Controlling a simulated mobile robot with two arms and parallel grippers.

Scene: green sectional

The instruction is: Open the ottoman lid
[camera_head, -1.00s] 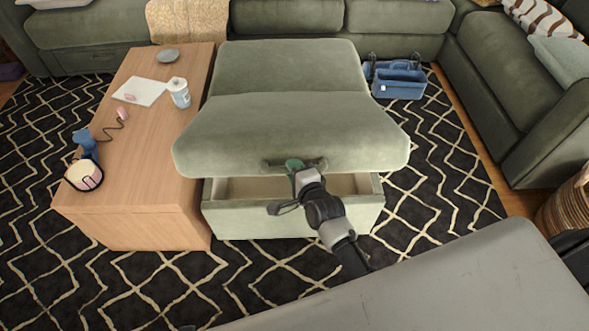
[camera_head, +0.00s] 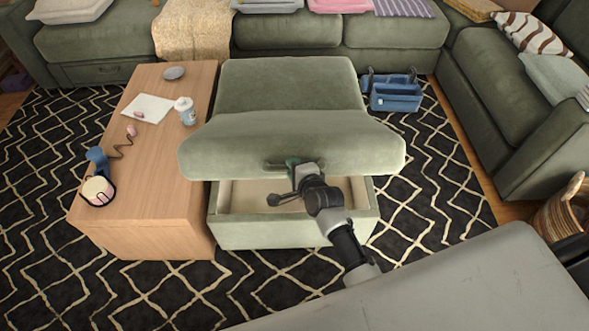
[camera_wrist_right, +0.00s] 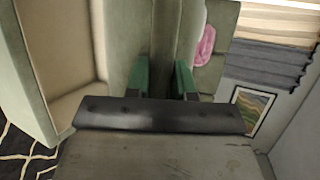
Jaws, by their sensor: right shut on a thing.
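The green ottoman (camera_head: 290,235) stands in the middle of the rug. A pale hollow shows below the raised edge, and the ottoman's inside also shows in the right wrist view (camera_wrist_right: 60,40). My right gripper (camera_head: 293,168) is at the front edge of the lid, shut on the lid handle (camera_head: 275,164). Its green fingers show in the right wrist view (camera_wrist_right: 162,78) on either side of a green upholstered part. My left gripper is not in view.
A wooden coffee table (camera_head: 150,190) stands close against the ottoman's left side, with a white bottle (camera_head: 186,112), paper and a mug on it. A blue caddy (camera_head: 395,95) is at the back right. Green sofas (camera_head: 390,32) border the rug.

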